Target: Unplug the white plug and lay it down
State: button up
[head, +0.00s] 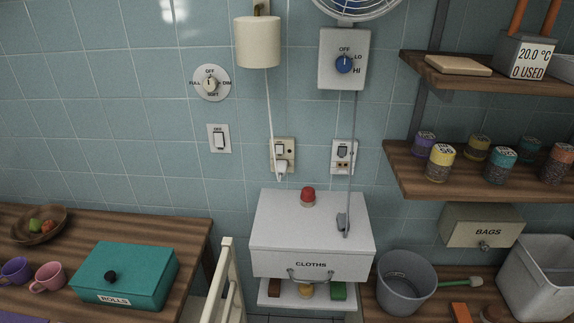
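The white plug (281,167) sits in the lower part of a beige wall socket (286,152) with a switch beside it. A white cord (269,115) runs from the plug up to a cream cylindrical lamp (258,42) on the wall. Below the socket is a white box labelled CLOTHS (311,235), with a mostly bare flat top. My gripper is not in view.
A red button (308,196) and a grey-ended object (343,224) are on the white box's top. A second socket (344,156) is to the right. A cream rail (230,278) stands in front. A teal box (126,274) occupies the left counter; shelves (480,168) project right.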

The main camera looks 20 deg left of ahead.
aim_at(281, 166)
jog(key=i+j, duration=0.2)
jog(key=i, duration=0.2)
jog(key=i+j, duration=0.2)
jog(key=i, duration=0.2)
jog(key=z, duration=0.05)
